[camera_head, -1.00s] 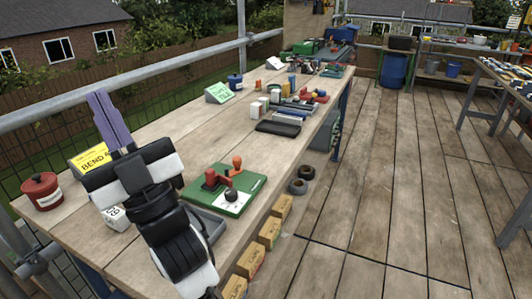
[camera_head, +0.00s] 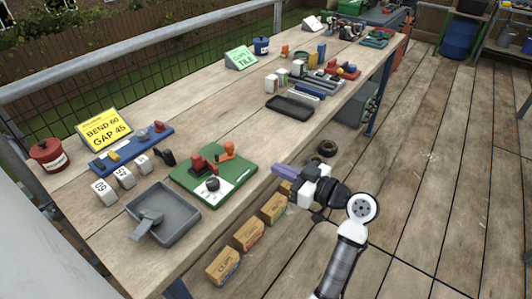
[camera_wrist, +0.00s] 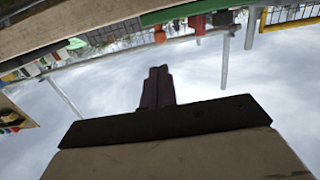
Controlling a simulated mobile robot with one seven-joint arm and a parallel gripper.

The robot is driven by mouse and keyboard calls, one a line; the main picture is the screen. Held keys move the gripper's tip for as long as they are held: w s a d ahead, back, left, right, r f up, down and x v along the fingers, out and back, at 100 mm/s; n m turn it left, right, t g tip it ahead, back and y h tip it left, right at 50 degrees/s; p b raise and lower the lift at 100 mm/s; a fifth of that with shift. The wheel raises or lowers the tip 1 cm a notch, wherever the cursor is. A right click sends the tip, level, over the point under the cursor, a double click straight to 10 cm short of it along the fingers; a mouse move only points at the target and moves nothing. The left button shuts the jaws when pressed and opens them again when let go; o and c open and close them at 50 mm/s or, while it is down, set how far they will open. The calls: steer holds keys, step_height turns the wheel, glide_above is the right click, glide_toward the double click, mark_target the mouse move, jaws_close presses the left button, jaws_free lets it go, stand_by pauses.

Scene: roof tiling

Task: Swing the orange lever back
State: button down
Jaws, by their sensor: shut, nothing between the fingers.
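The orange lever (camera_head: 228,149) stands on a green board (camera_head: 240,172) on the workbench, beside a red clamp-like part (camera_head: 199,163) and a dark round knob (camera_head: 212,184). My gripper (camera_head: 276,168) is off the bench's front edge, right of the board and apart from the lever. Its purple fingers are shut and empty, pointing left toward the bench. The wrist view is upside down, with the shut fingers (camera_wrist: 158,70) dark in the middle. An orange knob (camera_wrist: 160,35) and red parts (camera_wrist: 197,23) by a green edge show there beyond the fingertips, apart from them.
A grey tray (camera_head: 181,224) lies left of the board. White number blocks (camera_head: 124,177) and a yellow sign (camera_head: 104,129) stand behind it. A black tray (camera_head: 290,112) lies farther right. Cardboard boxes (camera_head: 274,208) sit below the front edge.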

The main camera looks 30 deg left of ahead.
mark_target(242, 160)
steer(key=a+p, duration=0.1)
steer(key=a, duration=0.3)
steer(key=a+p, duration=0.1)
steer(key=a, duration=0.3)
steer(key=a+p, duration=0.2)
steer(key=a, duration=0.2)
steer(key=shift+w+a+f, duration=0.2)
steer(key=shift+w+f, duration=0.05)
steer(key=shift+w, duration=0.15)
steer(key=shift+w+a+f, duration=0.1)
steer(key=shift+a+f, duration=0.05)
steer(key=shift+a, duration=0.35)
steer(key=shift+w+a+f+b, duration=0.25)
steer(key=shift+w+b, duration=0.1)
steer(key=shift+b, duration=0.4)
steer(key=shift+w+a+r, duration=0.15)
steer(key=shift+a+r, duration=0.05)
